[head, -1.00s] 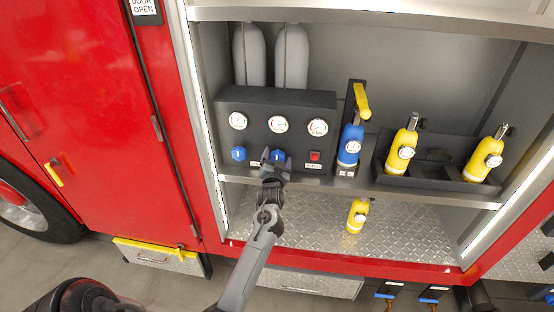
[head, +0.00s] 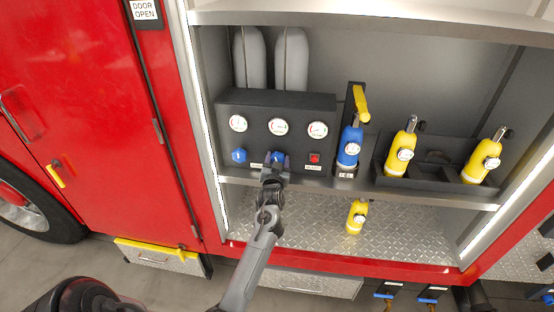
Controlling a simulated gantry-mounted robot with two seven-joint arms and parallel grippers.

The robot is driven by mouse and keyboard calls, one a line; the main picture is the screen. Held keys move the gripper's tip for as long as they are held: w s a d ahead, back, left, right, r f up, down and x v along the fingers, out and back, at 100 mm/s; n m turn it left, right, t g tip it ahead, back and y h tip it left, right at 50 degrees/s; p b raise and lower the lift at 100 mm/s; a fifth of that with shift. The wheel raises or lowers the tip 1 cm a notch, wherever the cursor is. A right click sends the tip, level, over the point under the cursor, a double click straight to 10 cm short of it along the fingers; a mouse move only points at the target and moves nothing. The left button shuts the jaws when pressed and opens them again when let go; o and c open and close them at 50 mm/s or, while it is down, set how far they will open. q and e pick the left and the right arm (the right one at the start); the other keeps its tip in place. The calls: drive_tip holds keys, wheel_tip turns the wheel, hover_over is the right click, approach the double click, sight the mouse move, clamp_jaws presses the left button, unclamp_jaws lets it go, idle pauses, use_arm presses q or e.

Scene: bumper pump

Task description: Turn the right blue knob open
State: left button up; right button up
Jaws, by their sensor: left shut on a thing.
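A dark control panel (head: 258,133) in the truck's open compartment carries three white round gauges, two blue knobs and a red button. The left blue knob (head: 239,155) sits free under the left gauge. The right blue knob (head: 279,156) sits under the middle gauge, partly hidden by my left gripper. My left gripper (head: 273,160) reaches up from below and is shut on the right blue knob. The exact turn of the knob is hard to tell. My right gripper is not in view.
The red button (head: 314,157) is just right of the held knob. A blue bottle (head: 349,147) stands right of the panel, with yellow bottles (head: 401,153) beyond it. A shelf edge (head: 330,187) runs below the panel, and one yellow bottle (head: 357,216) stands under it.

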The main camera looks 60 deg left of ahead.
use_arm(q)
drive_tip(key=n+p, duration=0.1)
drive_tip(key=n, duration=0.7)
drive_tip(key=shift+w+d+n+h+p, duration=0.1)
drive_tip(key=shift+n+h+p, duration=0.2)
drive_tip(key=shift+n+p, duration=0.1)
drive_tip(key=n, duration=0.4)
drive_tip(key=shift+r, duration=0.1)
drive_tip(key=n, duration=0.4)
drive_tip(key=shift+n+t, duration=0.3)
drive_tip(key=shift+n, duration=0.1)
drive_tip(key=shift+w+r+n, duration=0.1)
drive_tip(key=shift+n, duration=0.2)
drive_tip(key=o, duration=1)
drive_tip(key=shift+d, duration=0.1)
